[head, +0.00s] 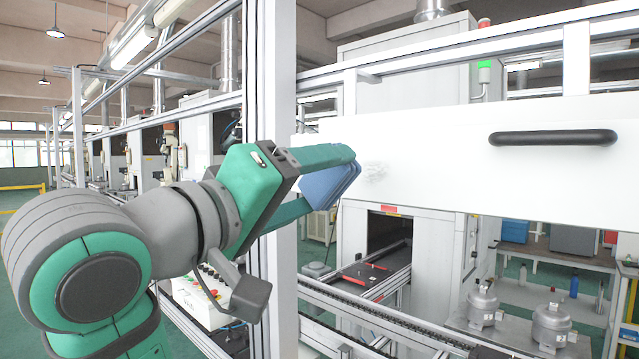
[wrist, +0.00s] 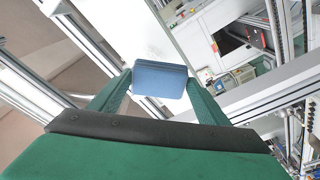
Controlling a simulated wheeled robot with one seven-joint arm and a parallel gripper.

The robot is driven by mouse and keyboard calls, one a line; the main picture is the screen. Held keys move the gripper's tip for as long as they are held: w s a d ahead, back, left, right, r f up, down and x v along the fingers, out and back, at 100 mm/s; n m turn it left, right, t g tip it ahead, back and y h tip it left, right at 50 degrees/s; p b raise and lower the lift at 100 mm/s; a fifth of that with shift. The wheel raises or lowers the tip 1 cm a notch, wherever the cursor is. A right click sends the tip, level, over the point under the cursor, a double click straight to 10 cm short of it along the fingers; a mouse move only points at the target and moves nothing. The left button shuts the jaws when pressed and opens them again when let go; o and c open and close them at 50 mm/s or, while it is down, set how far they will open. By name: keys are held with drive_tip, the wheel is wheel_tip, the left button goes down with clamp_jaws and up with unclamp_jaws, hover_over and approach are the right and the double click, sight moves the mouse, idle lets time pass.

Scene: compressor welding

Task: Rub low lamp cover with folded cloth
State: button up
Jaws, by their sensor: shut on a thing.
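A blue folded cloth (head: 336,187) is held between the two green fingers of my gripper (head: 328,182), which is shut on it. In the wrist view the cloth (wrist: 160,80) spans between the fingertips of my gripper (wrist: 160,84). A long white panel (head: 450,165), which looks like the low lamp cover, runs to the right in the head view. The cloth is at its left part, and I cannot tell whether they touch. A faint grey smudge (head: 375,171) shows on the panel just right of the cloth. The panel also fills the upper middle of the wrist view (wrist: 125,30).
A black handle (head: 553,138) sits on the panel's right part. A grey upright post (head: 270,90) stands close behind my arm. Below are a conveyor rail (head: 390,325) and two grey compressors (head: 552,325). A control box (head: 200,300) stands lower left.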

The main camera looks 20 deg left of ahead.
drive_tip(key=shift+d+f+x, duration=0.1)
drive_tip(key=shift+f+x, duration=0.05)
drive_tip(key=shift+x, duration=1.25)
drive_tip(key=shift+d+f+x, duration=0.15)
drive_tip(key=shift+x, duration=1.2)
drive_tip(key=shift+w+d, duration=0.2)
drive_tip(key=shift+w, duration=0.35)
drive_tip(key=shift+w, duration=0.25)
drive_tip(key=shift+s+d, duration=0.3)
drive_tip(key=shift+d, duration=0.1)
drive_tip(key=shift+s+d, duration=0.3)
drive_tip(key=shift+d, duration=0.35)
drive_tip(key=shift+s+d, duration=0.25)
drive_tip(key=shift+d, duration=0.6)
drive_tip(key=shift+w+d, duration=0.1)
